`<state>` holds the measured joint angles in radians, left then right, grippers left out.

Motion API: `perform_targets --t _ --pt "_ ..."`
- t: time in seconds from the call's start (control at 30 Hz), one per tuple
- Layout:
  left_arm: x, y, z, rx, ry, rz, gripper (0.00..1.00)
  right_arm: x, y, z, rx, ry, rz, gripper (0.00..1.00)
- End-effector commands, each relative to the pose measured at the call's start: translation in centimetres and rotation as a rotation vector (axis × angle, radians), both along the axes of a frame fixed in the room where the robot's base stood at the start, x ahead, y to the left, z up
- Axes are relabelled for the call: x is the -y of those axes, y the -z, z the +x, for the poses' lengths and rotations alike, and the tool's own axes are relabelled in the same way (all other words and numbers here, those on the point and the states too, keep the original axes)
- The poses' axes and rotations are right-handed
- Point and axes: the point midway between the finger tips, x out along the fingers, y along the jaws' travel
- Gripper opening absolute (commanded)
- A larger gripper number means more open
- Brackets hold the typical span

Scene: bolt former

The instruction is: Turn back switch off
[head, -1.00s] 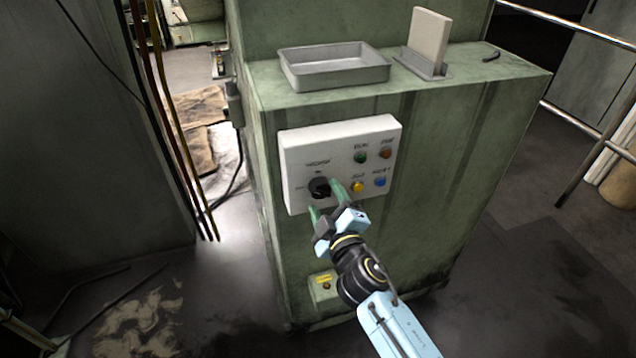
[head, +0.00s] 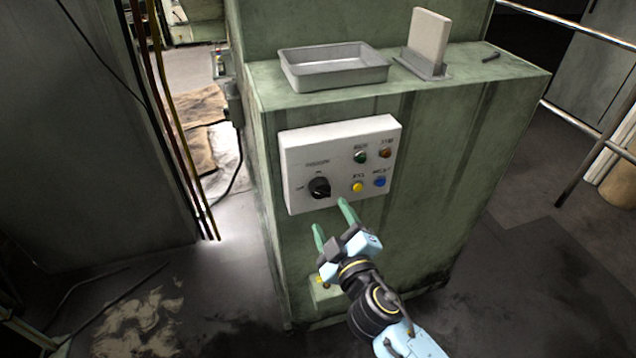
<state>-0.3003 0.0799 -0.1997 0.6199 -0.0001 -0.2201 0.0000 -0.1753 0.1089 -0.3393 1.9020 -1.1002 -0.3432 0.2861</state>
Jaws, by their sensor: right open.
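The black rotary switch (head: 319,188) sits at the lower left of the white control panel (head: 300,154) on the front of the green machine. Its light mark points toward the upper left or left; the exact setting is too small to tell. My right gripper (head: 331,214) is open and empty, with its two green fingers apart. It is below the switch and not touching it. My left gripper is not in view.
Green, brown, yellow (head: 358,187) and blue (head: 380,181) buttons sit right of the switch. A grey tray (head: 334,85) and a holder with a white board (head: 429,38) stand on top. A small yellow-topped box is partly hidden behind my right gripper.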

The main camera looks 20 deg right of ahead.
Motion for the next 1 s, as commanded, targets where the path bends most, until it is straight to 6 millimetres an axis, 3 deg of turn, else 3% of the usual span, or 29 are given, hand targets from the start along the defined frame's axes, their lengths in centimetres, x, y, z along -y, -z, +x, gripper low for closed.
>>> perform_targets --t 0.4,0.57,0.8,1.0 --pt "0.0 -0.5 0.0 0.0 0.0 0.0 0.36 0.6 0.0 -0.1 0.011 0.015 0.175 0.62" --pt "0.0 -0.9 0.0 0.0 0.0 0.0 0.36 0.5 -0.2 2.3 0.013 0.017 0.176 0.62" --pt "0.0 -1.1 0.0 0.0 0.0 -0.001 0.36 0.3 -0.2 8.2 0.013 0.015 0.175 0.62" --pt "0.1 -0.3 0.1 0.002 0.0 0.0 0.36 0.3 0.2 7.9 -0.004 0.017 0.486 0.62"
